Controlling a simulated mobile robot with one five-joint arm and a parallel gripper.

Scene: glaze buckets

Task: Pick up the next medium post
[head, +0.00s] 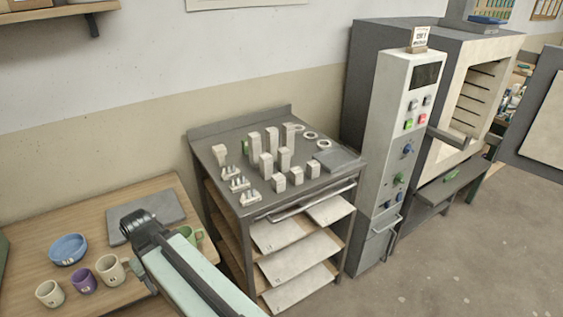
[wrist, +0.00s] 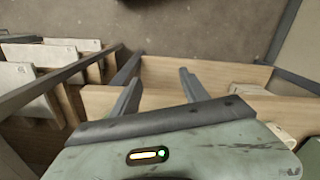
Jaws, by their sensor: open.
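Pale posts stand upright in groups on the grey cart top (head: 233,135) in the head view. Two medium posts, a left one (head: 266,165) and a right one (head: 284,159), stand in the middle, in front of the taller posts (head: 255,144) and behind the short ones (head: 296,176). In the wrist view my gripper (wrist: 159,92) has its two dark fingers apart with nothing between them. It points down past wooden boards, and no post shows there. In the head view my arm is left of the cart, apart from the posts.
Pale rings (head: 310,135), a grey slab (head: 335,158) and small stilts (head: 239,184) share the cart top. Pale kiln shelves (head: 285,262) fill the cart below. A wooden table at left holds a blue bowl (head: 68,250) and mugs (head: 110,269). A control cabinet (head: 395,130) stands right of the cart.

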